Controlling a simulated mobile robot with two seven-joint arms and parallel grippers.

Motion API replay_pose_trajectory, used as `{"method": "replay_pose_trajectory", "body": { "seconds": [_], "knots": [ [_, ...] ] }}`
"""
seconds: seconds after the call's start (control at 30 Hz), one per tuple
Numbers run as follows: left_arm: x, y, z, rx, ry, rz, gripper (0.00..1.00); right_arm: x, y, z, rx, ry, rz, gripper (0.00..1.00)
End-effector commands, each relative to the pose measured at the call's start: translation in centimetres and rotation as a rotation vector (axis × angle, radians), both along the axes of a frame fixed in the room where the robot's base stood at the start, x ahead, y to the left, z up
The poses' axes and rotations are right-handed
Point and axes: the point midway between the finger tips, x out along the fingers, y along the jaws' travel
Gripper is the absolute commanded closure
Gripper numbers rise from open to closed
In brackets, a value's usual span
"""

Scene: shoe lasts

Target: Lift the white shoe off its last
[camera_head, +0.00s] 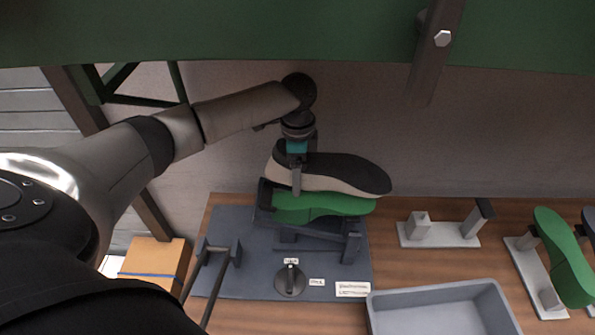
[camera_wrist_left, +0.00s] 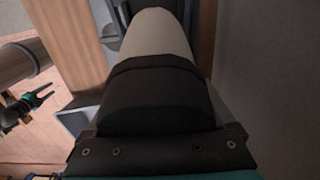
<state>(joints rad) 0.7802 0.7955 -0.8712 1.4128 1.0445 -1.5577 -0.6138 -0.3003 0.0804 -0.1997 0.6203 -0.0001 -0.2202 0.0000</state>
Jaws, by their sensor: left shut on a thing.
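The white shoe (camera_head: 315,182) is sole up, its black sole (camera_head: 335,170) on top and its toe to the right in the head view. My left gripper (camera_head: 297,180) is shut on its heel end at the left. The green last (camera_head: 320,206) shows directly below the shoe, on a dark stand (camera_head: 350,243). Its whole sole-like outline seems to show; I cannot tell whether shoe and last touch. In the left wrist view a pale surface (camera_wrist_left: 158,35), likely the shoe, lies beyond a dark block. My right gripper (camera_wrist_left: 38,98) shows there, its fingers apart and empty.
A grey tray (camera_head: 440,312) stands at the table's front. An empty grey holder (camera_head: 440,232) and another green last (camera_head: 563,258) on a holder stand to the right. A dark post (camera_head: 435,50) and green beam (camera_head: 250,35) are above. A cardboard box (camera_head: 155,262) is at left.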

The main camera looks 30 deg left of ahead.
Motion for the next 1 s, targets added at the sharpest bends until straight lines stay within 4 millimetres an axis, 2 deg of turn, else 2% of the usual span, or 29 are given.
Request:
{"method": "replay_pose_trajectory", "body": {
  "seconds": [0.7, 1.0],
  "knots": [
    [0.2, -0.1, 5.1, -0.004, -0.006, 0.000, 0.92, 0.0, 0.0, -0.1, 0.000, 0.000, 0.000, 0.46],
    [0.1, 0.0, 5.8, -0.002, -0.004, 0.000, 0.92, 0.0, 0.0, -0.1, 0.001, 0.000, 0.000, 0.46]
  ]
}}
